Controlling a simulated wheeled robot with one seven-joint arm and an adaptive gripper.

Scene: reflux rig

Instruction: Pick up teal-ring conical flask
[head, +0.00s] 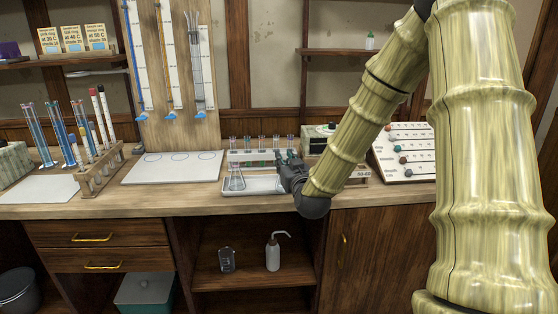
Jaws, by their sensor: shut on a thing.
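My gripper (281,167) is at the right end of a white tray (262,191) on the bench, with its fingers pointing left and away. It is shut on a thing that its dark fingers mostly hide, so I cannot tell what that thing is. A clear conical flask (237,180) stands upright at the left end of the tray, apart from my gripper. Its ring colour is too small to make out, so I cannot say whether it is the teal-ring conical flask.
A rack with several coloured-top tubes (262,143) stands just behind the tray. A wooden rack (99,172) with tall tubes is at the left. A white board (174,168) lies left of the tray. A panel with coloured knobs (407,153) stands at the right.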

